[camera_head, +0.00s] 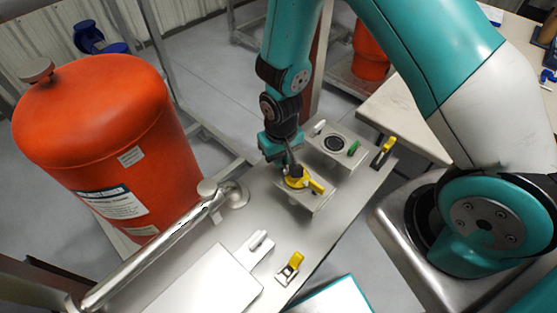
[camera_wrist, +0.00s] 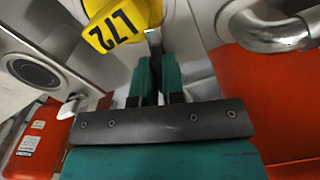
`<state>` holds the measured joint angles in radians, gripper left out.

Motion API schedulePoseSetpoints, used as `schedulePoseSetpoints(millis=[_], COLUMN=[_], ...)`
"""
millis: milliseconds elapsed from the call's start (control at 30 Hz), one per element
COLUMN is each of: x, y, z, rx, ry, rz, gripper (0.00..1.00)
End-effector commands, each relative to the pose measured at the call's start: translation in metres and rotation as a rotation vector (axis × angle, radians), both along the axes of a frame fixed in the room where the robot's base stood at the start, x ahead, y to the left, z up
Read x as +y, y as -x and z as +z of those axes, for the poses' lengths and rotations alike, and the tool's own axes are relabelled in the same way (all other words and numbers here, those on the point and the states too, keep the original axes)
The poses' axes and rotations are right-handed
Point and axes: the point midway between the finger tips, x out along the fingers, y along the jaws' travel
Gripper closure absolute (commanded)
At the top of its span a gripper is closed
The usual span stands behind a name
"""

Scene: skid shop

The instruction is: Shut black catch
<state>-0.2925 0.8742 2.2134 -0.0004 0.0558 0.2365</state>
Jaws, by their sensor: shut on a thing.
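My gripper (camera_head: 289,163) points down at the near end of the metal box on the skid, next to a yellow piece (camera_head: 316,187). In the wrist view, the teal fingers of my gripper (camera_wrist: 157,62) are shut on a narrow dark piece that looks like the black catch (camera_wrist: 154,40). Most of this catch is hidden by the fingers, and I cannot tell how far it is turned. The yellow piece with black digits (camera_wrist: 122,25) is close beside the fingertips, at upper left.
The box top carries a round black port (camera_head: 334,143), a white catch (camera_head: 319,127) and a green catch (camera_head: 353,148). A yellow-black catch (camera_head: 384,151) stands to the right. A red tank (camera_head: 100,140) and a steel pipe (camera_head: 150,256) stand left.

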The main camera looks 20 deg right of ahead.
Motion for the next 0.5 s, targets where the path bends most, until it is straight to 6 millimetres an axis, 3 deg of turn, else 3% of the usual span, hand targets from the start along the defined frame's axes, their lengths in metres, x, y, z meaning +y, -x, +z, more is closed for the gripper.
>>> schedulePoseSetpoints(millis=[200,500], x=[0.0001,0.0001], y=[-0.0035,-0.0039], z=[0.0011,0.0012], rx=[-0.01,-0.011], ry=[0.0,0.0], rz=[0.234,0.269], gripper=[1.0,1.0])
